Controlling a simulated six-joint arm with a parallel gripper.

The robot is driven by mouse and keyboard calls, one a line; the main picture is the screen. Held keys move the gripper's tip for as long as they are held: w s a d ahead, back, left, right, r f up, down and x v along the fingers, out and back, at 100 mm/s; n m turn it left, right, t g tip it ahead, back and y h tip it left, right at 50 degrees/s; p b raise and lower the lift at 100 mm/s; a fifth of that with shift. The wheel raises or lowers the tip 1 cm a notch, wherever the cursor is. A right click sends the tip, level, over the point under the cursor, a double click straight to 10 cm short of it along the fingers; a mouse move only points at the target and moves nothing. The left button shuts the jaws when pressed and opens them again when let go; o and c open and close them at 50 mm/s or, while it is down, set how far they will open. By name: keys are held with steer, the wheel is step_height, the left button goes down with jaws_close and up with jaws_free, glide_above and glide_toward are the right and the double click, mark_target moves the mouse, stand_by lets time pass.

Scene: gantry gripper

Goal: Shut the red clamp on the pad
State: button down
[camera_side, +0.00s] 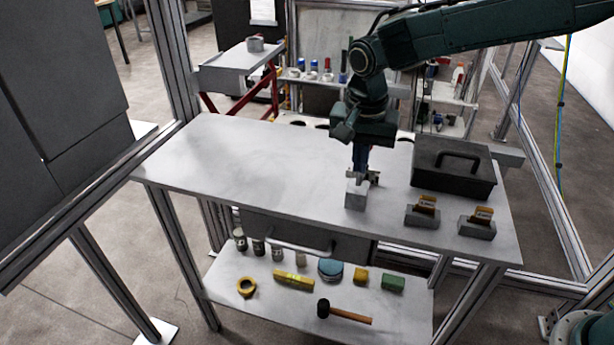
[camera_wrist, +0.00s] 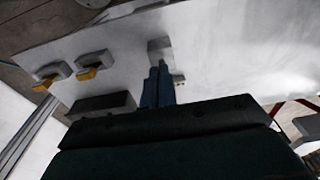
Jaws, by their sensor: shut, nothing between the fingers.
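My gripper (camera_side: 360,172) is shut and empty, with its blue fingers pointing down at a pale grey block (camera_side: 355,198) on the table. The fingertips are close to the block's top; I cannot tell whether they touch. In the wrist view the two blue fingers (camera_wrist: 160,66) lie side by side, with the block (camera_wrist: 160,46) just beyond their tips. A small grey fitting (camera_side: 374,178) shows right beside the fingers, partly hidden. I cannot make out a red clamp, nor tell which part is the pad.
Two grey holders (camera_side: 422,217) (camera_side: 477,230) with orange-brown labelled pieces stand at the table's right front. A dark lidded box (camera_side: 452,178) with a handle stands behind them. The left of the table (camera_side: 240,155) is clear. A lower shelf holds several items, including a mallet (camera_side: 345,314).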

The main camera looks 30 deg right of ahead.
steer(key=shift+s+a+r, duration=0.4)
steer(key=shift+r, duration=0.3)
steer(key=shift+r, duration=0.15)
step_height(320, 180, up, 7)
steer(key=shift+s+a, duration=0.25)
stand_by(0.6)
